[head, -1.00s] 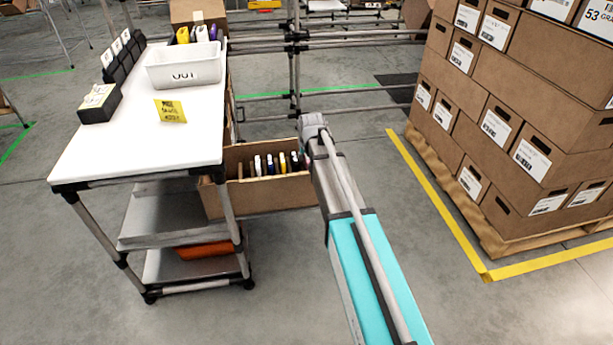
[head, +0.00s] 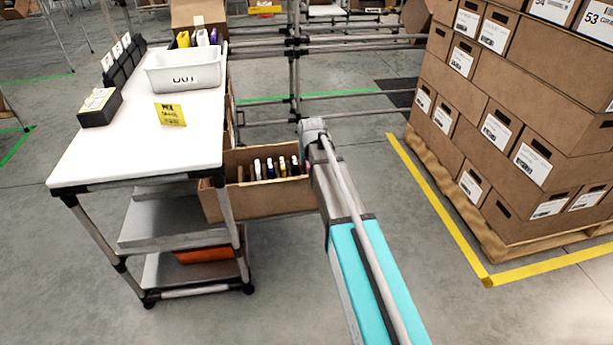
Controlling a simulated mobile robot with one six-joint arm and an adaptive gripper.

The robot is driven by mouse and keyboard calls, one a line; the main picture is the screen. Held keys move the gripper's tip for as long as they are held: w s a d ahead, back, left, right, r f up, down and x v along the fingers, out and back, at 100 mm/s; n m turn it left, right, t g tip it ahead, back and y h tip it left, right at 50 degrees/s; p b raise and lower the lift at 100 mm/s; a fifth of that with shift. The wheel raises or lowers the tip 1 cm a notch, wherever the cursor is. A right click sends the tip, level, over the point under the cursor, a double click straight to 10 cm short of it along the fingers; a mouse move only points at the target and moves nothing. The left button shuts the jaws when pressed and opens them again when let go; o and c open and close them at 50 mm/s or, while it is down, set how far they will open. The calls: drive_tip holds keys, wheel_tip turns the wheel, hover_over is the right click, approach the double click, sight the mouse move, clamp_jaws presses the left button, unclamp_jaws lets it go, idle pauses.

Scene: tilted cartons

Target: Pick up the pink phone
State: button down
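A tilted open carton (head: 262,205) beside the white-topped cart holds a row of several thin upright phones (head: 270,168), in white, yellow, dark and other colours. A small pinkish patch shows at the right end of the row, against my arm. I cannot tell whether it is the pink phone. My arm reaches forward from the lower right and covers the carton's right end. My gripper is hidden behind the arm, so its fingers and anything between them do not show.
On the cart's white top (head: 130,140) stand a white OUT bin (head: 184,72), a black box (head: 99,107) and a yellow note (head: 170,114). Stacked cartons (head: 510,120) on a pallet stand at the right. Grey floor between them is clear.

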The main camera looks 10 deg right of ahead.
drive_tip(key=shift+r, duration=0.15)
idle(0.3)
wheel_tip(320, 180, up, 18)
drive_tip(key=p, duration=1.8)
drive_tip(key=shift+f, duration=0.2)
